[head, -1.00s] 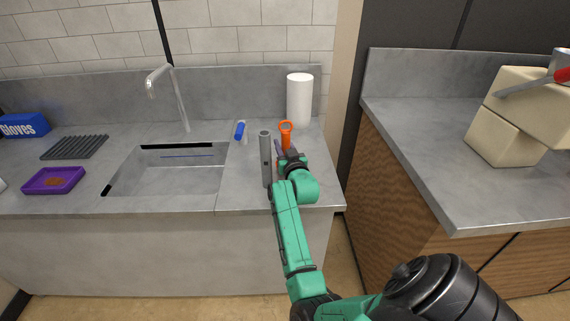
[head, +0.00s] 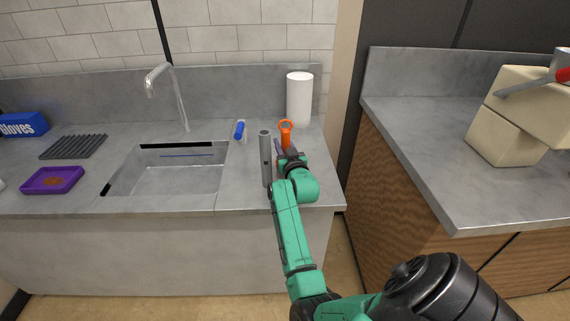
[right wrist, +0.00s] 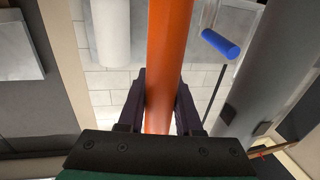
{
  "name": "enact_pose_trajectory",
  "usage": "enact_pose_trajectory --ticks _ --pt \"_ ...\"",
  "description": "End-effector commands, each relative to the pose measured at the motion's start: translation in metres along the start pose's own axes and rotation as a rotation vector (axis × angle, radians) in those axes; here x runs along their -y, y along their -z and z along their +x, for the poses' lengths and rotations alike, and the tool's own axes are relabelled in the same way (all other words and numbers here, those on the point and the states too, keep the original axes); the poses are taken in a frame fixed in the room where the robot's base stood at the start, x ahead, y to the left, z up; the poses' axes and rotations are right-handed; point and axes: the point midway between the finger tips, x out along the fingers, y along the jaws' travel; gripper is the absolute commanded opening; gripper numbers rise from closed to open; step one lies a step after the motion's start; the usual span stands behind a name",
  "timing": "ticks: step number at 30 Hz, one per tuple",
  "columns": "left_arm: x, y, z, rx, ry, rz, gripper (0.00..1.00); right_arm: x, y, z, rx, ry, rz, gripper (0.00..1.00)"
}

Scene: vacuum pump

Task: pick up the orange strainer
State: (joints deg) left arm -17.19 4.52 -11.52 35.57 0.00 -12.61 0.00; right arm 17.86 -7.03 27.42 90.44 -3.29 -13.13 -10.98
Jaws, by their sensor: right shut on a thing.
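The orange strainer (head: 286,134) stands upright at the right part of the sink counter, with a ring at its top. Its orange shaft (right wrist: 168,65) fills the middle of the right wrist view. My right gripper (head: 285,152) is at the strainer, and in the right wrist view its two dark fingers (right wrist: 160,100) are shut on the shaft, one on each side. The strainer's lower part is hidden behind my gripper and arm, so I cannot tell whether it touches the counter. My left gripper is not in view.
A grey cylinder (head: 265,158) stands close left of my right gripper. A blue-capped object (head: 240,130) and a white roll (head: 299,99) are behind. The sink (head: 170,175), purple tray (head: 52,180) and dark rack (head: 73,146) lie left. A gap separates the right counter (head: 430,150).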

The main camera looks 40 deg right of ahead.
Motion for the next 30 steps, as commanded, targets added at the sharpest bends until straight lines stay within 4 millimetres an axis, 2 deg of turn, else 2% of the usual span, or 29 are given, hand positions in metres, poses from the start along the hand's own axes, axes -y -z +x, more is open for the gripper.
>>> enact_pose_trajectory --ticks 1,10,17,20,25,29,30 --pt "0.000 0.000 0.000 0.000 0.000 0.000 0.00 0.001 -0.006 -0.001 0.014 0.002 0.002 0.00" --pt "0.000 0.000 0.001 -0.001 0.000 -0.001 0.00 0.001 -0.007 -0.001 0.016 0.002 0.002 0.00" --pt "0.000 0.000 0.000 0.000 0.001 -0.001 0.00 0.001 -0.007 -0.001 0.016 0.002 0.002 0.00" --pt "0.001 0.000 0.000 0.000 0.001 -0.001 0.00 0.001 0.000 -0.001 0.014 0.002 0.002 0.00" --pt "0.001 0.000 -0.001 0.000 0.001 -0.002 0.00 0.000 0.030 0.000 0.006 0.001 0.001 0.00" --pt "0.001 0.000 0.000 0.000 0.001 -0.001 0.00 0.000 0.076 0.001 -0.002 0.001 0.000 0.00" --pt "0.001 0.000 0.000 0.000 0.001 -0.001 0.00 0.000 0.092 0.000 -0.004 0.000 0.002 0.00"
